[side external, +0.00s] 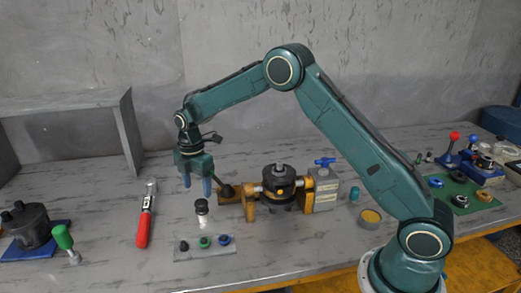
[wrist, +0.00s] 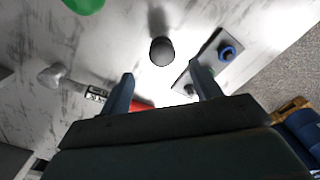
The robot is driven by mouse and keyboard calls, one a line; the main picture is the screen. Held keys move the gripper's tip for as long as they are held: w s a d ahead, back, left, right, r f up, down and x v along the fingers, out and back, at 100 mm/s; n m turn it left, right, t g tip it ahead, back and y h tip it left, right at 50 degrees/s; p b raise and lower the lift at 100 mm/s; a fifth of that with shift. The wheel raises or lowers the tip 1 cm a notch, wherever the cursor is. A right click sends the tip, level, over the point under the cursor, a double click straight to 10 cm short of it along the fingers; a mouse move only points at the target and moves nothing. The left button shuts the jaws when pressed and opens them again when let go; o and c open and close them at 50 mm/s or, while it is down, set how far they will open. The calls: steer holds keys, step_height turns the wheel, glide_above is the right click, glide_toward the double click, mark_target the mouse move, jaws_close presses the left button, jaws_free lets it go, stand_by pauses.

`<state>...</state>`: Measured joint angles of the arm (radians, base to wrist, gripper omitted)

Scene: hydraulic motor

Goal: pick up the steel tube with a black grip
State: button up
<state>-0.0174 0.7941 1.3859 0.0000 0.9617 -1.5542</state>
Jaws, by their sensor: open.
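A short steel tube with a black grip (side external: 201,206) stands upright on the grey table, left of the motor assembly. In the wrist view its black top (wrist: 161,51) shows from above as a dark round shape, ahead of the space between the fingers. My gripper (side external: 197,190) is open and empty, pointing down just above the tube in the side view. In the wrist view my gripper's two fingers (wrist: 162,86) are spread apart, and I see no contact with the tube. The tube's lower body is mostly hidden in the wrist view.
A grey plate with coloured rings (side external: 205,248) lies in front of the tube. A red-handled tool (side external: 143,228) lies left. The motor assembly (side external: 279,187) with its black-knobbed lever (side external: 226,190) stands close right.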

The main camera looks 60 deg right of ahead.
mark_target(202, 212)
steer(key=shift+f, duration=2.8)
steer(key=shift+s+d+f, duration=0.1)
steer(key=shift+f, duration=1.2)
steer(key=shift+s+f, duration=0.1)
steer(key=shift+f, duration=1.2)
steer(key=c, duration=1.1)
